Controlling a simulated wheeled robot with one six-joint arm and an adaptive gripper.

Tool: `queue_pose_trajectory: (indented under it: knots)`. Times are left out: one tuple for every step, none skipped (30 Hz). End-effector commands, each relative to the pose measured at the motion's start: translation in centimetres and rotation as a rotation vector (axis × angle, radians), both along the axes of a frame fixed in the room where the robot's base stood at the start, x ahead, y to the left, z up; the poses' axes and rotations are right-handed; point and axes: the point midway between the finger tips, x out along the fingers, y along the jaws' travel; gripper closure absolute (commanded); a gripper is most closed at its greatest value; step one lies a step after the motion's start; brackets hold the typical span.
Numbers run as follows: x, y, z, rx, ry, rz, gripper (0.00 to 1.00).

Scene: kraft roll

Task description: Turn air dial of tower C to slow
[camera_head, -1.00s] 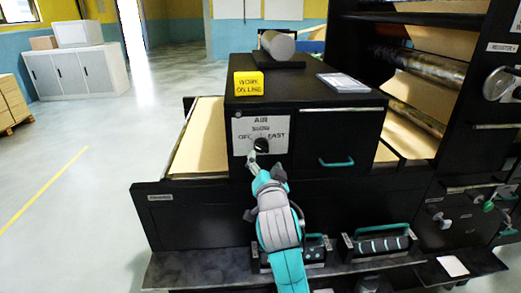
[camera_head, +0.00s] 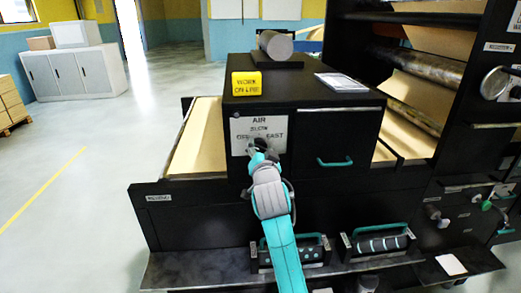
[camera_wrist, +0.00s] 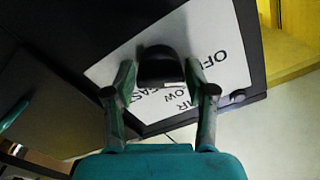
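The black air dial (camera_wrist: 160,66) sits on a white label plate (camera_head: 270,130) on the front of a black cabinet. The plate reads AIR, with OFF at left, SLOW above and FAST at right; it appears upside down in the wrist view. My gripper (camera_wrist: 159,72) has one finger on each side of the dial, spread apart, with contact hard to make out. In the head view my gripper (camera_head: 257,150) covers most of the dial. A small pale mark shows on the dial's edge, but its setting is hard to read.
A yellow WORK ON LINE sign (camera_head: 247,84), a grey roll (camera_head: 275,45) and white papers (camera_head: 342,82) lie on top of the cabinet. A teal drawer handle (camera_head: 334,162) is right of the plate. Handled rollers (camera_head: 382,243) rest on the ledge below. Open floor is at left.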

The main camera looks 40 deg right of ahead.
Motion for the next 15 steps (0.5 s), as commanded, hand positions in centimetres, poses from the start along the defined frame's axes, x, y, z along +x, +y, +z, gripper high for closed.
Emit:
queue_pose_trajectory:
  knots:
    - [-0.01,0.01,-0.01,0.000,0.000,0.000,0.66]
    - [-0.01,0.01,-0.01,0.000,0.000,0.000,0.73]
    - [-0.01,0.01,-0.01,0.000,0.000,0.000,0.83]
    - [-0.01,0.00,-0.01,0.000,0.000,0.000,0.88]
    - [-0.01,0.00,-0.01,0.000,0.000,0.000,0.88]
    - [-0.01,0.00,-0.01,0.000,0.000,0.000,0.88]
    - [-0.01,0.00,-0.01,0.000,0.000,0.000,0.88]
    - [-0.01,0.00,-0.01,0.001,-0.001,0.000,0.88]
    - [-0.01,0.00,-0.01,0.003,-0.002,0.000,0.88]
    - [-0.01,0.00,-0.01,0.006,-0.004,0.000,0.88]
    - [-0.01,0.01,-0.02,0.010,-0.007,0.000,0.88]
    - [-0.01,0.00,-0.03,0.016,-0.011,0.000,0.88]
    - [-0.01,0.00,-0.03,0.022,-0.015,0.000,0.88]
    - [-0.01,0.00,-0.03,0.029,-0.020,0.000,0.88]
    - [-0.01,0.00,-0.03,0.041,-0.028,0.000,0.88]
